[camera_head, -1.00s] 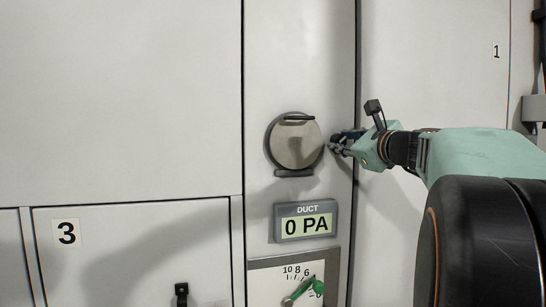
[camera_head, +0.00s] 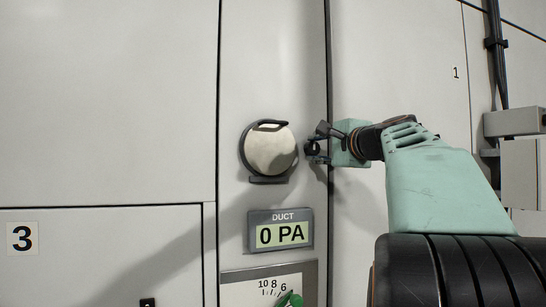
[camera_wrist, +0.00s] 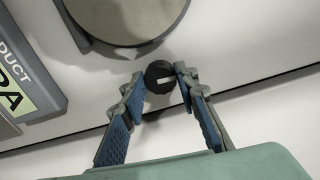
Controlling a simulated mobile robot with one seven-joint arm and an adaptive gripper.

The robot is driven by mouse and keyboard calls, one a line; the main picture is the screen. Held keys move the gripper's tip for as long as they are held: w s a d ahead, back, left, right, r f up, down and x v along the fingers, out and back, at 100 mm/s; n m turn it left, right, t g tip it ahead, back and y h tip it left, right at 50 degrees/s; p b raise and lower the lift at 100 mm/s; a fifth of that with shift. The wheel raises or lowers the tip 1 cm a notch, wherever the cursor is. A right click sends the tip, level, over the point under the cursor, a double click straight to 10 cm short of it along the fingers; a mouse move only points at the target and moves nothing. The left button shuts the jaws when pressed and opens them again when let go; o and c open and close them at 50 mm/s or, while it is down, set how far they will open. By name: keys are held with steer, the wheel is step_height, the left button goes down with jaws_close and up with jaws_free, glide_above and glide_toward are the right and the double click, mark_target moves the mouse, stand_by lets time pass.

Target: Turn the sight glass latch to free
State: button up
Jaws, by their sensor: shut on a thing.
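The sight glass (camera_head: 270,150) is a round pale disc in a dark rim on the narrow white panel; part of it shows at the top of the wrist view (camera_wrist: 125,15). The latch (camera_wrist: 160,75) is a small round black knob with a white mark, just beside the rim and apart from it. In the head view the latch (camera_head: 312,148) shows as a small dark shape right of the glass. My gripper (camera_wrist: 158,80) has its fingertips on either side of the knob and is shut on it. In the head view my gripper (camera_head: 317,152) partly hides that spot.
The duct display (camera_head: 281,230), reading 0 PA, is below the glass, with a dial (camera_head: 270,288) and green pointer under it. A panel seam runs close beside the latch. Grey boxes (camera_head: 515,122) and conduits are on the wall at right.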

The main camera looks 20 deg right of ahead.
steer(key=shift+r+n, duration=0.1)
steer(key=shift+n, duration=0.4)
steer(key=o, duration=1.1)
steer(key=shift+o, duration=0.2)
